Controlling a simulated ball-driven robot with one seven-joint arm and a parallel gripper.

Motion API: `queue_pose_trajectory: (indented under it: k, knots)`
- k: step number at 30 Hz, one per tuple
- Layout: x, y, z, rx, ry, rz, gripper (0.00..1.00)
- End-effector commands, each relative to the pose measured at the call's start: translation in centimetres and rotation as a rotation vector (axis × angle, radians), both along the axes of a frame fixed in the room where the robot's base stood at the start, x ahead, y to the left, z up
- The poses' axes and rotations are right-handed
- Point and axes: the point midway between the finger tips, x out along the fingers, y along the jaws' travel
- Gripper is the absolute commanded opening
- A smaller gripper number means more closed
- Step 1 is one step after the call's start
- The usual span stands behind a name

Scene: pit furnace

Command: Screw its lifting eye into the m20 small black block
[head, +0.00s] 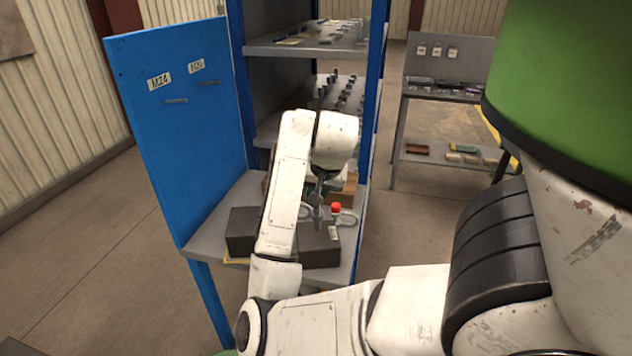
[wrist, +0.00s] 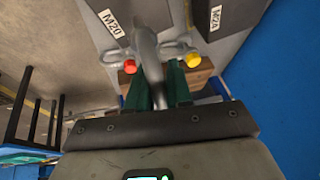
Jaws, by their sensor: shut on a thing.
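My gripper (head: 319,190) is shut on a grey metal piece, which looks like the lifting eye (wrist: 149,48). It points towards the dark block labelled M20 (wrist: 82,8). In the head view this block (head: 318,254) lies under my gripper, with its white label on top. I cannot tell whether the held piece touches the block or is in its hole. The green fingers (wrist: 160,95) show in the wrist view; the threaded end is not clear. The arm partly hides the block in the head view.
The M24 block (wrist: 227,12) is beside it. Grey looped pieces with a red end (wrist: 131,67) and a yellow end (wrist: 192,60) are close by, near a wooden block (wrist: 199,76). A blue panel (head: 165,120) and shelf post (head: 375,90) flank the bench.

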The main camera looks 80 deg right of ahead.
Motion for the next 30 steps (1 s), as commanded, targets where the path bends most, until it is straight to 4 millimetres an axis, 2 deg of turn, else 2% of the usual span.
queue_pose_trajectory:
  k: [1,8,9,18,30]
  knots:
    - [-0.1,0.0,0.6,0.0,0.001,0.029,0.0]
    - [-0.2,0.1,0.5,0.001,0.001,0.174,0.0]
    - [-0.1,0.1,-0.9,0.0,0.0,0.171,0.0]
    - [-0.1,0.0,-3.7,-0.001,0.0,0.166,0.0]
    - [0.0,0.0,-4.8,-0.001,-0.001,0.166,0.0]
